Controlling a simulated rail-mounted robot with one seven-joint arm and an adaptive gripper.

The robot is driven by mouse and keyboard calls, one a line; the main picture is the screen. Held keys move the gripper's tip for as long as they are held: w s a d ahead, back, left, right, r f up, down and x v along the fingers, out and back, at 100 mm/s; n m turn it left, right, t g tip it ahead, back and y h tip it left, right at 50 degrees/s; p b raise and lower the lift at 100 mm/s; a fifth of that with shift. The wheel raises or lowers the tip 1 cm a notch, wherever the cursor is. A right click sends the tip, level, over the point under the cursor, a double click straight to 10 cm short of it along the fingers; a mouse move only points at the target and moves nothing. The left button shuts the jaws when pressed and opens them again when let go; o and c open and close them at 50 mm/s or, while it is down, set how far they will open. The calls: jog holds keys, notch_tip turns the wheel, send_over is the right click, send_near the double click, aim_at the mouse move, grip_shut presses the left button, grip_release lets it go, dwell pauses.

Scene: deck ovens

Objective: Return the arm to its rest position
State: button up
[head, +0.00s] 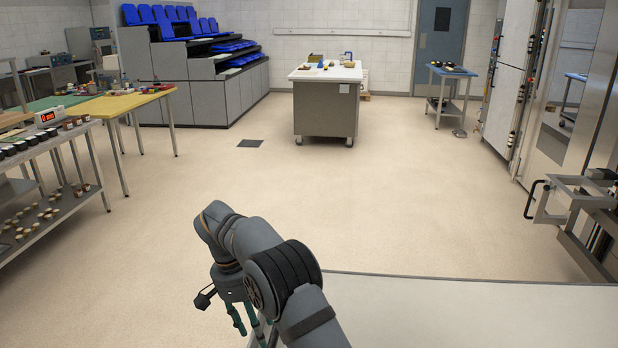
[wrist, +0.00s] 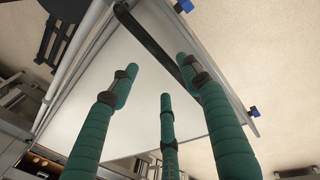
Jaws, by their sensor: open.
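My gripper (head: 248,328) hangs from the folded grey arm at the bottom centre of the head view, its green fingers pointing down. The arm's dark ribbed joint stands beside it, and the frame's lower edge is close below. In the wrist view the green wrapped fingers of my gripper (wrist: 158,84) are spread apart. Nothing is held between them. Past the fingers lies a plain white surface (wrist: 120,70) with a dark bar along its edge; I cannot tell how far off it is.
A pale flat top (head: 470,310) lies right of my arm. A metal handle frame (head: 560,203) juts out at right. A steel shelf table (head: 60,215) and yellow-topped table (head: 122,103) stand at left. A white-topped wheeled island (head: 326,102) stands far back. The floor between is clear.

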jog(key=f, duration=0.3)
jog(key=d+f, duration=0.1)
jog(key=f, duration=0.2)
jog(key=d+f, duration=0.1)
jog(key=f, duration=0.2)
jog(key=shift+s, duration=0.1)
jog(key=shift+d+f, duration=0.15)
jog(key=shift+d, duration=0.4)
jog(key=shift+a, duration=0.2)
